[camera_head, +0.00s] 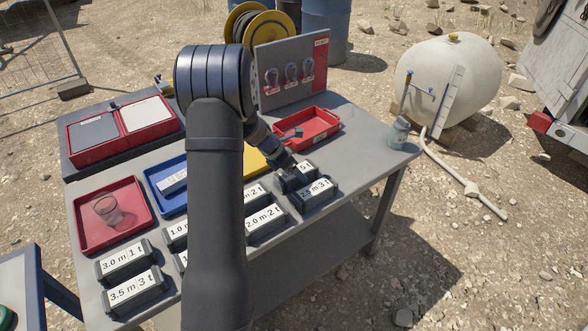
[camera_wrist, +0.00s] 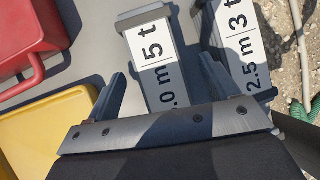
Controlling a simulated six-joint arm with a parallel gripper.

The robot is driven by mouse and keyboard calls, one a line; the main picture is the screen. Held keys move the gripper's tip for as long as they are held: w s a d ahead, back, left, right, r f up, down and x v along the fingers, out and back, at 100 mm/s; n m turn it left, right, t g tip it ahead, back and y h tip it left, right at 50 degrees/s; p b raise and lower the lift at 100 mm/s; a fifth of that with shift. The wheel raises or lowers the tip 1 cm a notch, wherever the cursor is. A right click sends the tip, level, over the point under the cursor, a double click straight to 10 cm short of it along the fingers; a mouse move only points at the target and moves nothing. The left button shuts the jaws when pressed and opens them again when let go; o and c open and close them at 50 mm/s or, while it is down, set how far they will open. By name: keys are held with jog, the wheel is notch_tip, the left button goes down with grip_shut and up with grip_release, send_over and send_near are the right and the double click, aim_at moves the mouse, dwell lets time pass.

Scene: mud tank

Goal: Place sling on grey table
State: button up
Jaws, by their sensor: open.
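The dark block labelled "5 t" (camera_head: 304,169), its label partly hidden, stands on the grey table (camera_head: 345,190); it also shows in the wrist view (camera_wrist: 151,20). It is one of several dark blocks labelled with metres and tonnes; I take these for the slings, though no strap is visible. My gripper (camera_wrist: 162,70) is open, with one finger on each side of the "5 t" block. I cannot tell whether the fingers touch it. In the head view my arm hides part of the table and some blocks.
The "2.5 m 3 t" block (camera_head: 314,191) stands close beside the right finger. A bottle (camera_head: 399,134) stands at the right edge.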

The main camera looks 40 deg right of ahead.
aim_at(303, 169)
jog(key=shift+r, duration=0.15)
jog(key=v, duration=1.2)
jog(key=x, duration=1.1)
jog(key=shift+s+d+f, duration=0.1)
jog(key=shift+f, duration=0.15)
jog(key=shift+d+f, duration=0.1)
jog(key=shift+d, duration=0.1)
jog(key=shift+r, duration=1.85)
jog(key=shift+f, duration=0.1)
